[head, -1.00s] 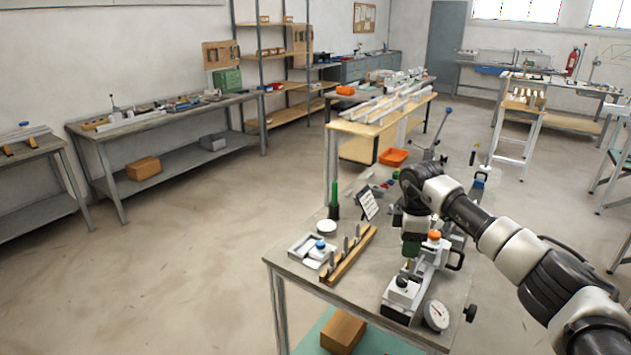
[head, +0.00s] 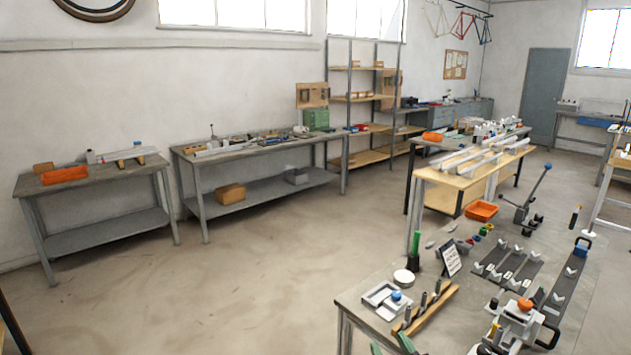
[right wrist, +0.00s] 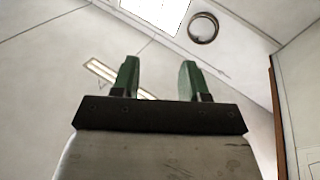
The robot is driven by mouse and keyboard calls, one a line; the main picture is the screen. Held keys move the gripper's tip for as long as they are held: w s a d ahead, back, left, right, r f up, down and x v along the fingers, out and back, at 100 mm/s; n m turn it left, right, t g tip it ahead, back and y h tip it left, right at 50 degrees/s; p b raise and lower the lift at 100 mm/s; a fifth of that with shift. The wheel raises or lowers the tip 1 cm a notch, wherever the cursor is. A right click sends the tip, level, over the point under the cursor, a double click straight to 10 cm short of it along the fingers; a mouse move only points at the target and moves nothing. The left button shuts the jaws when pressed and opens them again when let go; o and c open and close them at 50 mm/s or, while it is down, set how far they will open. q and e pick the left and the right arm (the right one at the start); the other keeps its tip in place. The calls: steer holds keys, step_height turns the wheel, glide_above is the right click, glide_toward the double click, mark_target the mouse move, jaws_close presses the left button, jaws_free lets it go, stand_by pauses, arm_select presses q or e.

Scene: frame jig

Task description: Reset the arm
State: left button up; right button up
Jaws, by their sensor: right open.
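My right gripper (right wrist: 159,78) is open and empty in the right wrist view. Its two green fingers stand apart and point up towards the wall and ceiling. In the head view only the green fingertips of my right gripper (head: 391,346) show at the bottom edge, in front of the near corner of the workbench (head: 362,291). The rest of the right arm is out of the head view. My left gripper is in neither view.
The workbench carries a wooden block with upright pins (head: 425,309), a white tray (head: 384,298), a small sign (head: 451,257), a green-handled tool (head: 414,246) and a jig with an orange knob (head: 525,304). Open floor (head: 240,290) lies to the left.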

steer(key=s+d+f+m+g+h, duration=0.4)
steer(key=s+d+f+m+h, duration=0.1)
steer(key=s+f+h, duration=0.15)
steer(key=s+d+f+n+g+y, duration=0.1)
steer(key=s+f+g, duration=0.25)
steer(key=s, duration=0.35)
steer(key=s+f+g, duration=0.2)
steer(key=s+g, duration=0.2)
steer(key=s, duration=0.4)
steer(key=s+d+f+n+g+y, duration=0.1)
steer(key=s+f+g, duration=0.1)
steer(key=s+g, duration=0.35)
step_height(320, 180, down, 27)
steer(key=s+b, duration=0.1)
steer(key=s, duration=0.1)
steer(key=s+d+f+g+b, duration=0.1)
steer(key=s+d+f, duration=0.2)
steer(key=s+f, duration=1.3)
steer(key=shift+s+f, duration=0.2)
steer(key=shift+f, duration=0.75)
steer(key=shift+h, duration=0.25)
